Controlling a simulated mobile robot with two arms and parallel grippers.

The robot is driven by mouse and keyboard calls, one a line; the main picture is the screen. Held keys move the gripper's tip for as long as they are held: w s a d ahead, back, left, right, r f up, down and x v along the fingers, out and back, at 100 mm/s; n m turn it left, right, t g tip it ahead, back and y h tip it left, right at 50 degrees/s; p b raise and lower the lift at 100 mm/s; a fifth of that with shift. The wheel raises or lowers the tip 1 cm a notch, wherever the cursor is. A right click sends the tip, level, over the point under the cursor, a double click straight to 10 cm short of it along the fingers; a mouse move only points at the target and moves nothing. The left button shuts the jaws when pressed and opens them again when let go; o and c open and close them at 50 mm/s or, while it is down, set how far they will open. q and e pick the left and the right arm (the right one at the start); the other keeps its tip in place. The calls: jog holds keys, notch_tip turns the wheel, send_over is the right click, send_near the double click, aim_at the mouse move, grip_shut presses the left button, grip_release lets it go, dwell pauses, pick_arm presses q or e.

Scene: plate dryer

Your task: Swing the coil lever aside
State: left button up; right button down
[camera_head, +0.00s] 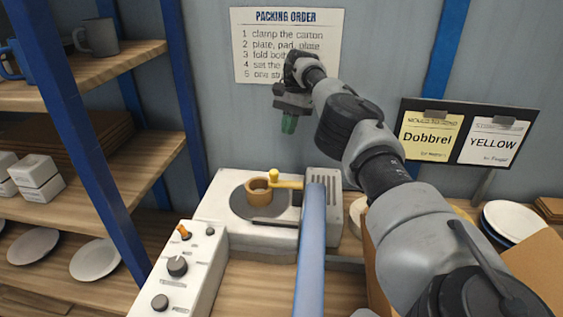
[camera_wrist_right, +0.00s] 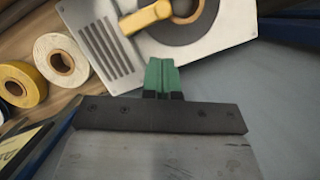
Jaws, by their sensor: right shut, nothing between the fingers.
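The yellow coil lever (camera_head: 287,184) with a round knob sits on the white plate dryer (camera_head: 222,207), reaching over the dark round plate (camera_head: 240,205) beside a copper-coloured coil ring (camera_head: 258,190). The lever also shows at the top of the right wrist view (camera_wrist_right: 146,17). My right gripper (camera_head: 289,124) has green fingertips pressed together with nothing between them. It hangs above and behind the dryer, apart from the lever. My left gripper is out of view.
A blue bar (camera_head: 311,245) stands in front of the dryer's right part. A white control box (camera_head: 180,270) with knobs is at front left. Shelves with mugs and plates (camera_head: 95,259) stand left. White plates (camera_head: 515,222) are at right.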

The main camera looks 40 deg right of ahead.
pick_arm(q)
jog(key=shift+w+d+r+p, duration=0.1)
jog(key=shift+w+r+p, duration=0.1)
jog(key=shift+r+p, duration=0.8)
pick_arm(e)
jog(key=x, duration=1)
jog(key=shift+s+d, duration=0.1)
jog(key=shift+d, duration=0.05)
